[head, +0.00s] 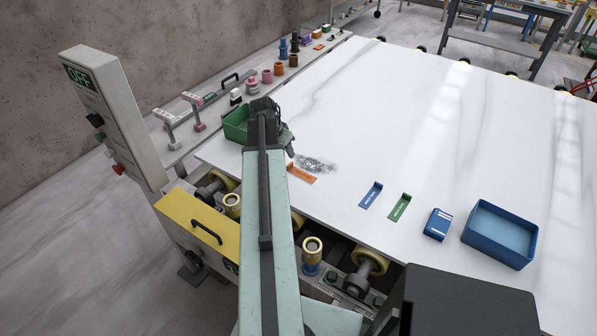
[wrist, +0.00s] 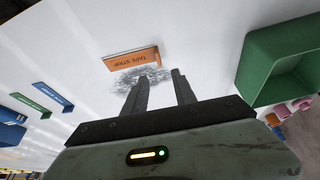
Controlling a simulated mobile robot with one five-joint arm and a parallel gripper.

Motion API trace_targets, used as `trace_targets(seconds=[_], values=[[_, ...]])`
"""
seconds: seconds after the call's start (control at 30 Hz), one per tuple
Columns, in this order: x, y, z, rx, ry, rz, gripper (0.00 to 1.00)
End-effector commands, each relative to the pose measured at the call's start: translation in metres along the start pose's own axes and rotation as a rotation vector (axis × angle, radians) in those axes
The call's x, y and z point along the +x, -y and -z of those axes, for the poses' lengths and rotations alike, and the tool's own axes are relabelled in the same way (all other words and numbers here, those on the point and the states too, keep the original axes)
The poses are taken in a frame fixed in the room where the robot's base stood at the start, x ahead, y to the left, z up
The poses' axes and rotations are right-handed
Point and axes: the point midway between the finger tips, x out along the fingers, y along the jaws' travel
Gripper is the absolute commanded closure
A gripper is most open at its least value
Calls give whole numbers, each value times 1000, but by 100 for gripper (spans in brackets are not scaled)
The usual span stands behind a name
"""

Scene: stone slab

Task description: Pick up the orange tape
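The orange tape (head: 301,174) lies flat on the white stone slab (head: 400,110), just right of my arm in the head view. In the wrist view the orange tape (wrist: 132,59) lies beyond my fingertips, with the words "TAPE STRIP" readable on it. My gripper (wrist: 161,76) has its two fingers apart with nothing between them. A grey speckled patch (wrist: 140,78) on the slab lies between the fingertips and the tape in that view. In the head view my gripper (head: 275,125) is mostly hidden behind my own arm.
A green bin (head: 236,124) stands close to my gripper at the slab's left edge. A blue strip (head: 371,194), a green strip (head: 400,207), a blue box (head: 438,224) and a blue tray (head: 500,234) lie to the right. The slab's far middle is clear.

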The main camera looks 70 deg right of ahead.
Motion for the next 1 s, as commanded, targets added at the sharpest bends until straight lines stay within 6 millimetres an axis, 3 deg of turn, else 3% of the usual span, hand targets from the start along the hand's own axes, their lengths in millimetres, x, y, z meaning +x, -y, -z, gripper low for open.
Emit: trace_targets(seconds=[0.27, 0.47, 0.77, 1.0], values=[[28, 1, -3, -2, 1, 1, 67], [32, 0, -3, -3, 1, 1, 67], [80, -1, -8, -2, 1, 1, 67], [78, -2, -5, -3, 1, 1, 67]])
